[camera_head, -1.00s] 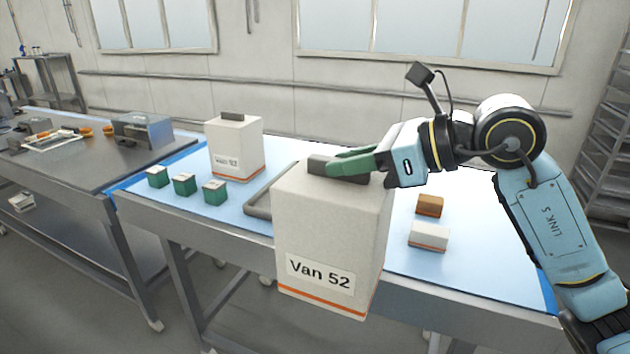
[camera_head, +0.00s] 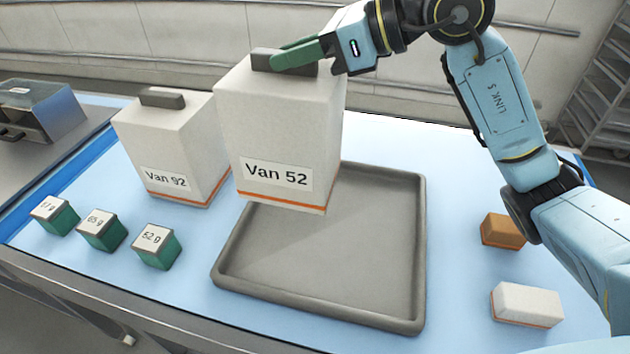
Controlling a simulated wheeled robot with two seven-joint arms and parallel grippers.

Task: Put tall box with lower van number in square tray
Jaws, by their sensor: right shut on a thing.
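The tall white box labelled Van 52 (camera_head: 285,130) has an orange stripe at its base and a dark grey handle on top. My right gripper (camera_head: 290,56) has its green fingers shut on that handle. The box hangs upright above the back left part of the grey square tray (camera_head: 420,260) and hides that part of it. The visible tray floor is empty. A second tall white box labelled Van 92 (camera_head: 165,140) stands on the blue table top, left of the held box. My left gripper is not in view.
Three small green boxes with weight labels, the nearest reading 52 g (camera_head: 155,247), stand at the front left. A brown block (camera_head: 502,230) and a small white box (camera_head: 526,304) lie right of the tray.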

